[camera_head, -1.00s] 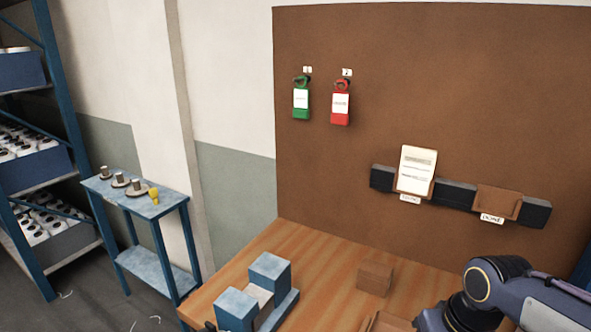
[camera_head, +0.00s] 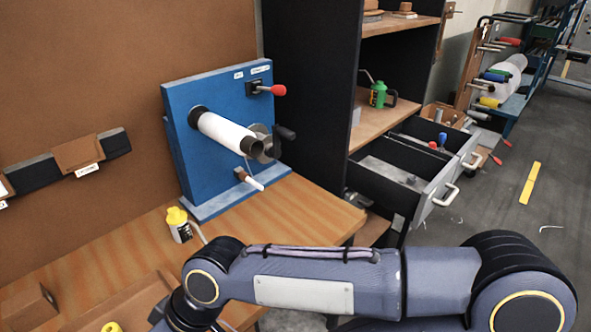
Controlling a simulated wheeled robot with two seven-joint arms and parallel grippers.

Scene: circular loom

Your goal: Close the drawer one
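Two drawers stand pulled out of the dark cabinet on the right in the head view. The nearer drawer (camera_head: 425,203) has a pale front with a handle (camera_head: 447,195), and its inside looks mostly bare. The farther drawer (camera_head: 466,149) has a similar handle and holds small things with blue and red tops. I cannot read a number on either. My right arm crosses the bottom of the view, in front of and below the drawers. Its gripper is out of view past the bottom edge. My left arm and gripper are not in view.
A blue machine panel (camera_head: 180,135) with a white roll (camera_head: 225,131) stands on the wooden table (camera_head: 315,207). A yellow-capped bottle (camera_head: 179,225) stands beside it. A green container (camera_head: 378,94) is on the cabinet shelf. The floor (camera_head: 520,220) right of the drawers is largely clear.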

